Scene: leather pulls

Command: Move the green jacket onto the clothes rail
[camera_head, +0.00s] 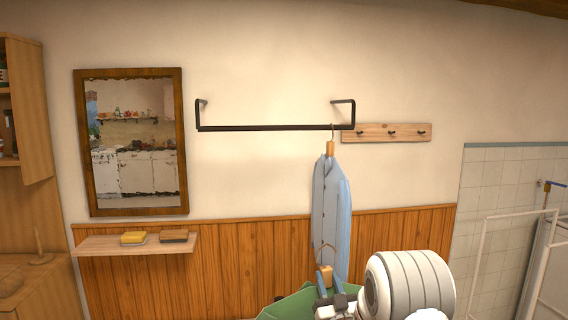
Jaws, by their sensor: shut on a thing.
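The green jacket (296,304) shows at the bottom middle, on a hanger with a wooden neck block (325,276) and a thin wire hook above it. My gripper (326,290) is shut at the hanger just below the hook. Most of the jacket is below the frame or behind my arm. The clothes rail (265,128) is a dark bar fixed to the wall, higher up. The green jacket's hook is well below the rail and apart from it.
A light blue jacket (331,215) hangs near the rail's right end, behind my gripper. A wooden hook board (386,133) is right of the rail. A mirror (132,142) and a small shelf (136,243) are left. The rail's left and middle are bare.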

